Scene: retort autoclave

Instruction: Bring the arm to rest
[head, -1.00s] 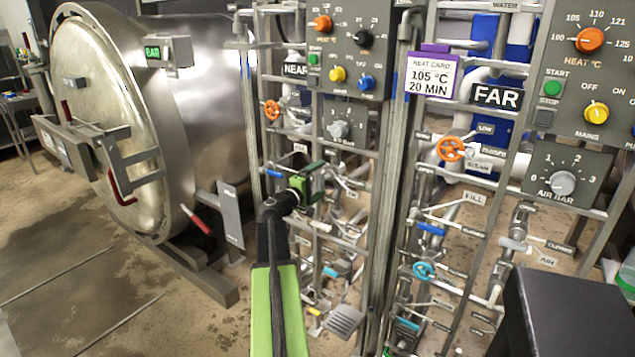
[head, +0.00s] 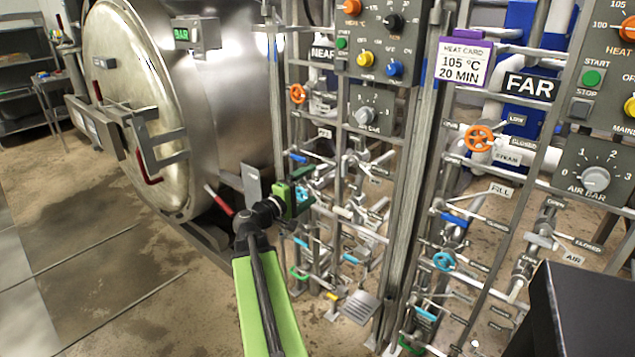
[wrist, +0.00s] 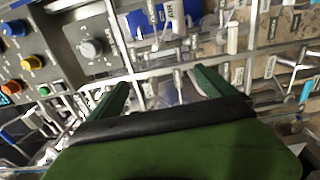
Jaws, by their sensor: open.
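My gripper (head: 294,194) is at the end of my green arm, in front of the pipework of the NEAR panel (head: 378,38) in the head view. In the wrist view its two green fingers (wrist: 155,88) stand well apart with nothing between them. Pipes and a grey dial panel lie beyond the fingertips. I cannot tell from these views exactly how far the fingers are from the pipes.
A steel retort vessel (head: 235,95) with a round door stands at left. The FAR panel (head: 600,130), a heat card (head: 463,65) and an orange valve wheel (head: 480,138) are at right. A dark box (head: 590,310) is at lower right. Open floor (head: 130,290) lies at lower left.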

